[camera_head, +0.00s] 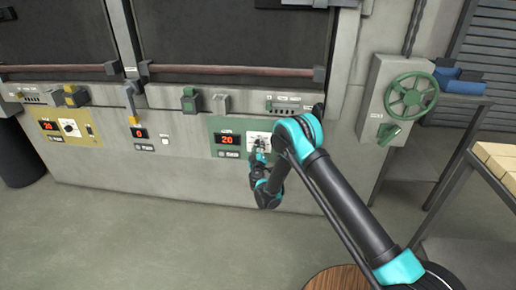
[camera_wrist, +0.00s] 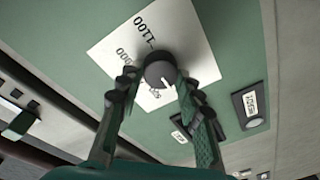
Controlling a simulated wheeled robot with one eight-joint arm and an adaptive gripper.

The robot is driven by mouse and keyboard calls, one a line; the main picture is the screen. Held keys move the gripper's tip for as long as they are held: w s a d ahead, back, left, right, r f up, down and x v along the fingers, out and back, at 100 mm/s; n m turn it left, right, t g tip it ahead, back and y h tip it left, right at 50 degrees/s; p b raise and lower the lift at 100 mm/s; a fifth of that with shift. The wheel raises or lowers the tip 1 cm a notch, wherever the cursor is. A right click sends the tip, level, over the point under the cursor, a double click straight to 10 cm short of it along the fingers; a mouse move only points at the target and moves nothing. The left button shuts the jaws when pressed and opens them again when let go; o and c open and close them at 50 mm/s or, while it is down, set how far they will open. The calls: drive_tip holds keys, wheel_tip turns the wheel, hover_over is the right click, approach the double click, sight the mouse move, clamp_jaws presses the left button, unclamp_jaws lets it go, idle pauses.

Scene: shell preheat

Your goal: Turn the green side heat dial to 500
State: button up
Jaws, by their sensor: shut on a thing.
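The green side panel (camera_head: 216,124) is on the furnace front in the head view, with a red display (camera_head: 227,140) reading 20. My gripper (camera_head: 258,149) is at the white scale plate right of that display and hides most of the dial. In the wrist view the heat dial (camera_wrist: 160,72) is a round dark grey knob on a white scale plate (camera_wrist: 175,25). Its white mark points down and right. "1100" is readable on the plate; other marks are partly hidden. My gripper (camera_wrist: 157,78) is shut on the dial, a finger on either side.
A green handwheel (camera_head: 410,95) is to the right. A table with pale bricks (camera_head: 497,160) stands at the right edge. The floor (camera_head: 150,235) in front is clear.

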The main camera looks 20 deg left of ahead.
drive_tip(key=m, duration=0.4)
drive_tip(key=shift+m+t, duration=0.3)
drive_tip(key=shift+m+h, duration=0.4)
drive_tip(key=shift+m, duration=1.6)
drive_tip(key=o, duration=1.2)
drive_tip(key=shift+t, duration=0.3)
drive_tip(key=shift+c, duration=0.2)
wheel_tip(320, 180, up, 10)
drive_tip(key=shift+f, duration=0.1)
